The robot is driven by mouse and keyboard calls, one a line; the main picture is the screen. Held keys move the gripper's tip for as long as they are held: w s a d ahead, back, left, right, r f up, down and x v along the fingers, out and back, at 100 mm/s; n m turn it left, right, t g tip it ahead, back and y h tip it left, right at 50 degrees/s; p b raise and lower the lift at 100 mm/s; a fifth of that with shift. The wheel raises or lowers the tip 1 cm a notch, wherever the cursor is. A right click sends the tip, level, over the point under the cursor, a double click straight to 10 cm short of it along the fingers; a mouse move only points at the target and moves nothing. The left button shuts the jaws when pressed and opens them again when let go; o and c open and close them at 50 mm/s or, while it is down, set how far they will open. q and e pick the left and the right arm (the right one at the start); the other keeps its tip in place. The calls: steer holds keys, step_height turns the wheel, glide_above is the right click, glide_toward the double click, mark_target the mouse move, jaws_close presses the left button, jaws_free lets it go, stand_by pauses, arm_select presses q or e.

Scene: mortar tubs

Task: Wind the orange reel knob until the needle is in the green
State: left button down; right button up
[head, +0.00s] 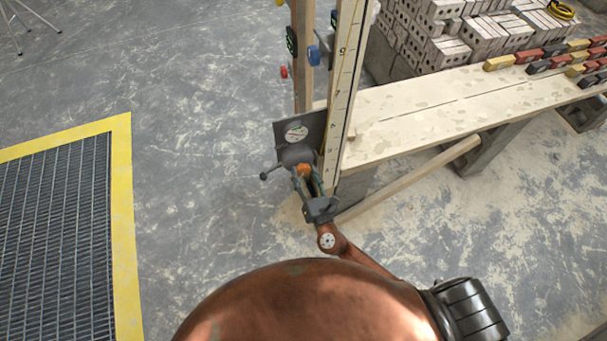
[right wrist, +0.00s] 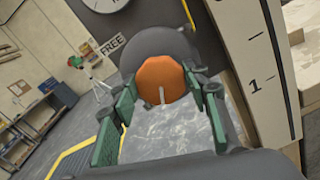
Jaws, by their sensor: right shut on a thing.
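The orange reel knob (head: 303,169) sits on the front of a dark grey reel on a tall ruled post. It shows large in the right wrist view (right wrist: 160,76), with a pale mark low on its face. My right gripper (head: 308,181) has its green-padded fingers on either side of the knob, shut on it; they also show in the right wrist view (right wrist: 165,90). The round white dial (head: 296,133) is on a dark plate above the knob. It is too small in the head view to read its needle, and cut off at the top of the right wrist view (right wrist: 105,3). My left gripper is not in view.
The ruled post (head: 342,90) stands close to the right of the knob. A plank bench (head: 450,105) with bricks lies right. Open floor lies left.

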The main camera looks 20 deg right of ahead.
steer(key=m+b, duration=0.1)
steer(key=m, duration=0.1)
steer(key=m+b, duration=0.1)
steer(key=b, duration=0.1)
steer(key=m+b, duration=0.1)
steer(key=m, duration=0.1)
steer(key=shift+f+m+b, duration=0.3)
steer(key=shift+b, duration=0.05)
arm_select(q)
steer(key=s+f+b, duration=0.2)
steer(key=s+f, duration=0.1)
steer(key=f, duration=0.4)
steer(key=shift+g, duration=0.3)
arm_select(e)
steer(key=shift+r+m, duration=0.1)
steer(key=shift+m, duration=1.3)
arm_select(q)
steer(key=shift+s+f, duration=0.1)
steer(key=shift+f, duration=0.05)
arm_select(e)
steer(key=shift+r, duration=0.1)
steer(key=o, duration=1.2)
steer(key=shift+c, duration=0.2)
steer(key=shift+s, duration=0.2)
steer(key=s, duration=1.1)
steer(key=shift+s+d, duration=0.25)
steer(key=shift+s, duration=0.1)
